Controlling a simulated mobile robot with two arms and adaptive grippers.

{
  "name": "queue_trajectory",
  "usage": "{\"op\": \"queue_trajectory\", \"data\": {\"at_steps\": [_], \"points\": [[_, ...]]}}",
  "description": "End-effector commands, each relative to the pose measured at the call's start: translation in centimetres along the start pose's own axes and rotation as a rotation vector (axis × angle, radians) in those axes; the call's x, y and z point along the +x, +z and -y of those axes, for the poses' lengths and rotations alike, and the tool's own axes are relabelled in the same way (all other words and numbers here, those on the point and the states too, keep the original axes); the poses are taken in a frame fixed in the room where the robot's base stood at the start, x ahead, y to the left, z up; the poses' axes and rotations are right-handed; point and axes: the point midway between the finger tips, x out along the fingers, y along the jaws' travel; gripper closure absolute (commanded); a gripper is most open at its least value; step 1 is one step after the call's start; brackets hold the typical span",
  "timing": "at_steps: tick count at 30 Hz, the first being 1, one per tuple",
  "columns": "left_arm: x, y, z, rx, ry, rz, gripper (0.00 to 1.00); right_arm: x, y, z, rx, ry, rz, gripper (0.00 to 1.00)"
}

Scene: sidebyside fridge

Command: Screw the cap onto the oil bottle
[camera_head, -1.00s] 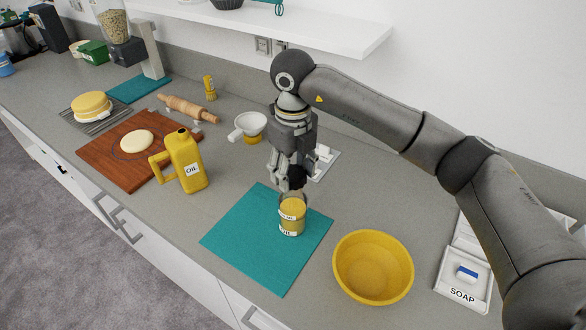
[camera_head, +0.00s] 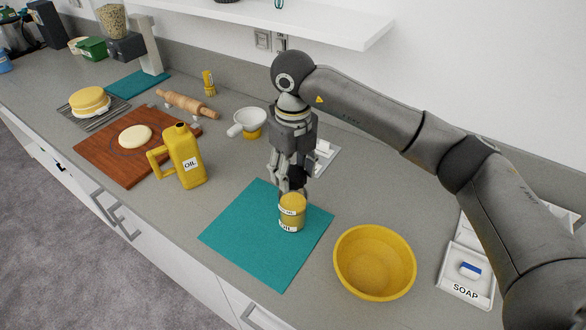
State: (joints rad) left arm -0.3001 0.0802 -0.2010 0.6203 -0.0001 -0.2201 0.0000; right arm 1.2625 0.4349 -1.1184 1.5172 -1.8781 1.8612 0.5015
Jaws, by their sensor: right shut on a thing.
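A yellow, jar-like bottle (camera_head: 290,222) with white labels, the lower reading "OIL", stands upright on a teal mat (camera_head: 245,238). My right gripper (camera_head: 291,188) points down at the top of this bottle. Its fingers are shut on what seems to be the cap; they largely hide it, so how it sits on the bottle cannot be told. My left gripper is not in view.
A yellow bowl (camera_head: 374,285) stands close right of the mat, with a soap tray (camera_head: 466,290) beyond. A white funnel (camera_head: 250,118) stands behind. Left are a wooden board (camera_head: 98,172) with dough and a rolling pin (camera_head: 185,104).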

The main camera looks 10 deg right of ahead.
Motion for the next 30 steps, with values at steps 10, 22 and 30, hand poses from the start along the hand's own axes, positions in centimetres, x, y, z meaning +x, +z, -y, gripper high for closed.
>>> {"op": "queue_trajectory", "data": {"at_steps": [10,22,30], "points": [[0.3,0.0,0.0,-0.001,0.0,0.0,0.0,0.3,0.0,0.0,0.0,0.0,0.0,0.29],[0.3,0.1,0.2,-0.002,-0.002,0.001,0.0,0.1,0.0,0.0,0.0,0.0,0.001,0.23],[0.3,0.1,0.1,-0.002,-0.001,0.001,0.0,-4.0,0.1,0.0,0.0,-0.001,0.006,0.23]]}}
